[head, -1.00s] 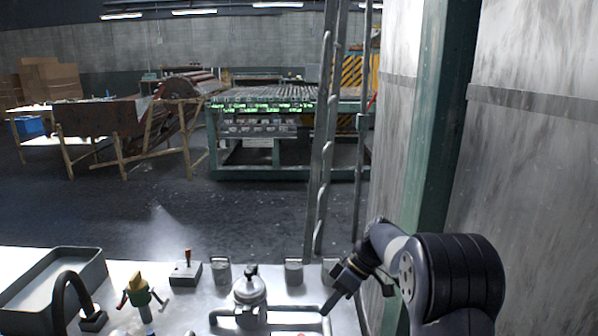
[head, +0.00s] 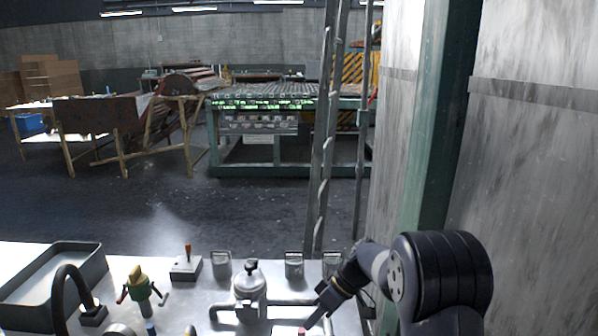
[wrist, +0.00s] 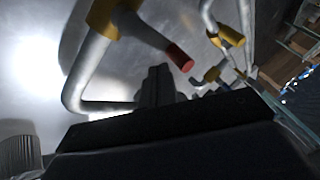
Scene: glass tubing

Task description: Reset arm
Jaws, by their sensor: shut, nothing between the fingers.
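My gripper (head: 316,316) is shut and empty in the head view, held over the right part of the metal worktop and pointing down to the left. The shut fingers (wrist: 156,84) also show in the wrist view. Beyond them are grey bent pipes (wrist: 88,70) with yellow collars (wrist: 104,18) and a red-tipped pipe end (wrist: 180,57). In the head view a red tip (head: 302,331) shows at the bottom edge, close below my gripper. I cannot tell whether the fingers touch any pipe.
A domed valve-like fitting (head: 249,282) stands left of my gripper, with a joystick box (head: 186,267), a yellow-green tap (head: 138,283) and a grey tray (head: 60,262) further left. A ladder (head: 322,170) and a concrete wall (head: 530,170) rise behind and to the right.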

